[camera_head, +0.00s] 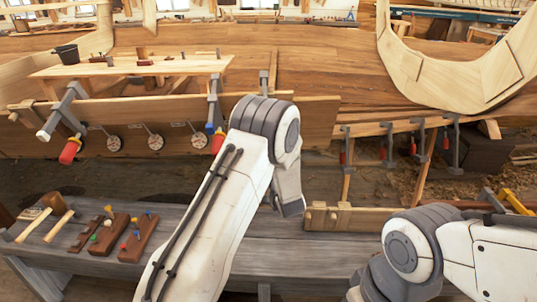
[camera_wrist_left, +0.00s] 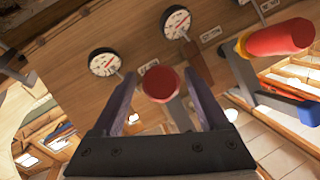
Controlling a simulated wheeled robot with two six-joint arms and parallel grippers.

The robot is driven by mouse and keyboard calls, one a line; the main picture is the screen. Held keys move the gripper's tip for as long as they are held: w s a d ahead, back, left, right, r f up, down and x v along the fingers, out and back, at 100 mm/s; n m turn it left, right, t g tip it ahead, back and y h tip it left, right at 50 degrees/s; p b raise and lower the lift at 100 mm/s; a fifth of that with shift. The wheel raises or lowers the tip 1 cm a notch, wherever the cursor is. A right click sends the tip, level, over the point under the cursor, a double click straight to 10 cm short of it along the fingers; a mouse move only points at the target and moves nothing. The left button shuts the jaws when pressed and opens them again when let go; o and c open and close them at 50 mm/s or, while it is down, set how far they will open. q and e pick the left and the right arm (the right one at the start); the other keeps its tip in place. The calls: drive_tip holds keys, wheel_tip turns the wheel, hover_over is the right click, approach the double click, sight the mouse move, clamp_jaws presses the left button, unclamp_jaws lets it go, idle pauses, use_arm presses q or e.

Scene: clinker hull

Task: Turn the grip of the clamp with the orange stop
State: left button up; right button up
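Clamps with red grips hang on the plank. In the head view, the left clamp (camera_head: 62,112) has a red grip (camera_head: 69,153). The middle clamp (camera_head: 214,98) has a blue stop (camera_head: 209,128) and a red grip (camera_head: 218,144). A third clamp (camera_head: 264,82) is mostly hidden behind my left arm. In the left wrist view, my left gripper (camera_wrist_left: 163,100) is open, its fingers either side of a red grip (camera_wrist_left: 162,84), with gaps showing. Contact is not visible. An orange stop cannot be made out clearly on this clamp. My right gripper is out of view.
Round dials (camera_head: 155,141) sit on the plank between clamps. Another clamp's red grip (camera_wrist_left: 278,38) is at right in the wrist view. More clamps (camera_head: 453,145) hang at right.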

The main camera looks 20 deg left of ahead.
use_arm(q)
drive_tip(key=v, duration=1)
drive_tip(key=shift+s, duration=0.25)
drive_tip(key=shift+d+f, duration=0.1)
drive_tip(key=shift+d, duration=0.05)
idle(1.1)
